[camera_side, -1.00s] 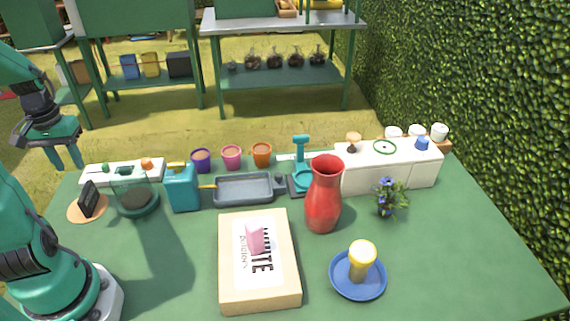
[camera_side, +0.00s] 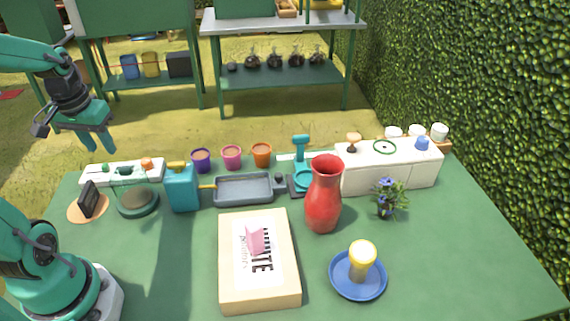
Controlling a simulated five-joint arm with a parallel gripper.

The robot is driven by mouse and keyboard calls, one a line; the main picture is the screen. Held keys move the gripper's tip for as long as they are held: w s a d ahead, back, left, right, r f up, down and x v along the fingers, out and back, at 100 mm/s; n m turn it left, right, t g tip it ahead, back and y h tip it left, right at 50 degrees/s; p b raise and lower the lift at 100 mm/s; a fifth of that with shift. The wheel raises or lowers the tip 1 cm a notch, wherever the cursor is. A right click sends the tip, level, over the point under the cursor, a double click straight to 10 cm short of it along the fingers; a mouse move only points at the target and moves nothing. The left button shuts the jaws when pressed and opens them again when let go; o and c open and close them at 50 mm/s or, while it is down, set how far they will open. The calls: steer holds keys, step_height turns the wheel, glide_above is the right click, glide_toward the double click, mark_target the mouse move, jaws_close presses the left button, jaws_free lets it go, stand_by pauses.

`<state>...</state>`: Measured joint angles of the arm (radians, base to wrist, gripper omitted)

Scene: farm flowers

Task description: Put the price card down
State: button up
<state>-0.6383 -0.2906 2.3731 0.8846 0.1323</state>
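A small dark card (camera_side: 88,198), which looks like the price card, stands upright, leaning a little, on a round tan disc (camera_side: 74,211) at the left of the green table. Any writing on it is too small to read. My gripper (camera_side: 99,146) is in the air above the back left of the table, above and slightly right of the card and apart from it. Its two fingers point down with a gap between them, and I see nothing held.
A glass dome (camera_side: 137,202) stands just right of the card, then a teal can (camera_side: 182,188). A white rack (camera_side: 123,172) lies behind them. A grey tray (camera_side: 243,189), red vase (camera_side: 324,195) and cardboard box (camera_side: 228,284) are further right.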

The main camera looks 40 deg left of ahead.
steer(key=d+r+m+t, duration=0.2)
steer(key=d+r+m, duration=0.1)
steer(key=d, duration=0.5)
steer(key=d+r+m+t+h, duration=0.1)
steer(key=d+r+m+t, duration=0.1)
steer(key=d, duration=0.6)
steer(key=shift+d+r+m, duration=0.25)
steer(key=shift+r+m, duration=0.15)
steer(key=shift+r, duration=0.3)
steer(key=shift+w, duration=0.1)
